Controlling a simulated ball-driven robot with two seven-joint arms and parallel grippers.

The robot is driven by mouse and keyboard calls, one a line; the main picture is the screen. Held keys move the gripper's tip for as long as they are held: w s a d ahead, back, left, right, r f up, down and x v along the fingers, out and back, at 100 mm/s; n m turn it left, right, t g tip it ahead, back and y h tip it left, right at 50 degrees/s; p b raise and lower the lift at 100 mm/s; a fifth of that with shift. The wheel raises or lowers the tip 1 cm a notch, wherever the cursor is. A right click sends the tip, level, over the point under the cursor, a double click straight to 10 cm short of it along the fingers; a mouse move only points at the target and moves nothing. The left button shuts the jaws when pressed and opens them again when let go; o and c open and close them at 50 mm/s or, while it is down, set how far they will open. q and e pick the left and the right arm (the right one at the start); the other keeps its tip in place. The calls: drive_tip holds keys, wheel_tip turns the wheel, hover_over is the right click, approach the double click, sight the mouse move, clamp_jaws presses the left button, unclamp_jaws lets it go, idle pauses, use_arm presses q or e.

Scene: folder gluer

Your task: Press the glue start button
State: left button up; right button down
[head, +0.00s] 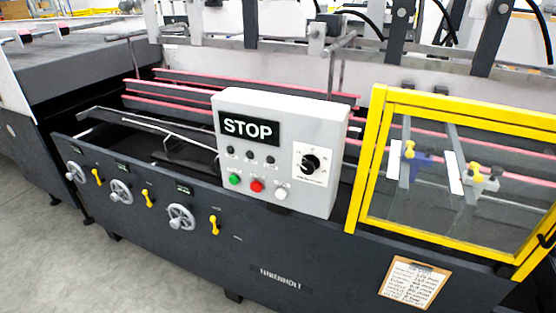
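A light grey control box (228,102) is mounted on the front of the dark folder gluer (330,255). It carries a black display (249,128) reading STOP. Under the display is a row of small black knobs or buttons (250,156). Below these are a green button (235,180), a red button (257,186) and a white button (280,193) in a row. A black rotary dial (310,164) sits on a white plate at the right of the box. The small labels are too small to read, so the glue start button's label cannot be told. Neither gripper is in view.
Handwheels (181,217) and yellow levers (215,225) stick out of the front panel at the left. A yellow-framed clear guard (455,175) stands at the right. A clipboard (414,282) hangs below it. Grey floor (60,270) is clear at the lower left.

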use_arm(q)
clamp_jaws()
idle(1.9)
